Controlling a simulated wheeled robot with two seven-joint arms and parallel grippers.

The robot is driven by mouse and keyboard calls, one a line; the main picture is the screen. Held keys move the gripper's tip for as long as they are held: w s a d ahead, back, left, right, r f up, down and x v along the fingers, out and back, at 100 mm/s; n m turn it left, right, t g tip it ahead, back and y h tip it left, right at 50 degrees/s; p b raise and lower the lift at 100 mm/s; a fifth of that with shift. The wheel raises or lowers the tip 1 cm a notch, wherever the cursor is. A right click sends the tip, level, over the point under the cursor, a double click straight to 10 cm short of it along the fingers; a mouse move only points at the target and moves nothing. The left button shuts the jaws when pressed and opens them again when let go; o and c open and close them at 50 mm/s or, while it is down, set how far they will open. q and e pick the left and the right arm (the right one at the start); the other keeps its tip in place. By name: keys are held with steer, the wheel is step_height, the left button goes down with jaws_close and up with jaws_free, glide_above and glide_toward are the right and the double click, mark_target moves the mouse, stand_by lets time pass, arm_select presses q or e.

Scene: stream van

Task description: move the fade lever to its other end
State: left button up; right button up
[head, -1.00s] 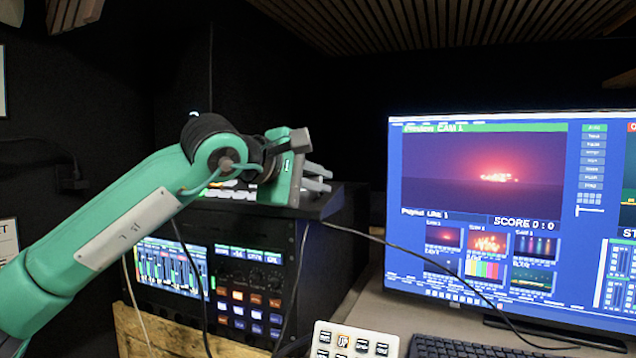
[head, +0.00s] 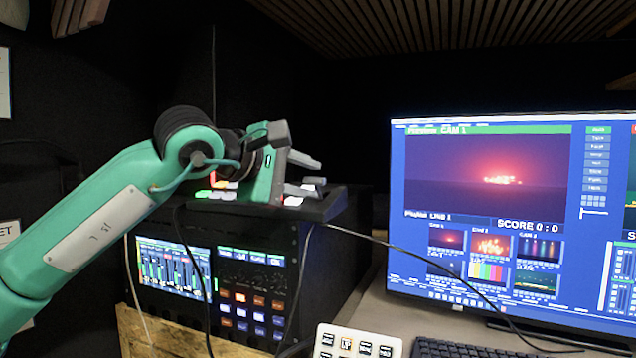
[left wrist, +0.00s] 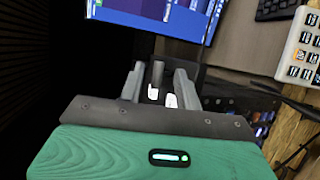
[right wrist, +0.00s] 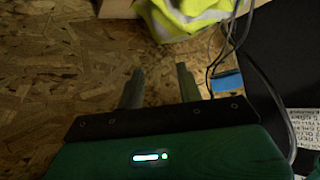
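The control panel (head: 330,205) with lit buttons sits on top of the equipment rack, partly hidden by my left gripper. My left gripper (head: 318,176) is over the panel, its fingers apart and pointing right. In the left wrist view, a short grey post, likely the fade lever (left wrist: 158,73), stands between the fingertips of my left gripper (left wrist: 159,85), with gaps showing on both sides. White lit buttons show just below it. The lever cannot be made out in the head view. My right gripper (right wrist: 160,88) is open and empty, away from the panel.
A large monitor (head: 490,205) stands on the desk to the right, with a white keypad (head: 350,343) and black keyboard (head: 455,348) before it. Loose cables hang across the rack (head: 300,240). A yellow vest (right wrist: 185,15) lies near the right gripper.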

arm_select(q)
steer(key=v, duration=1)
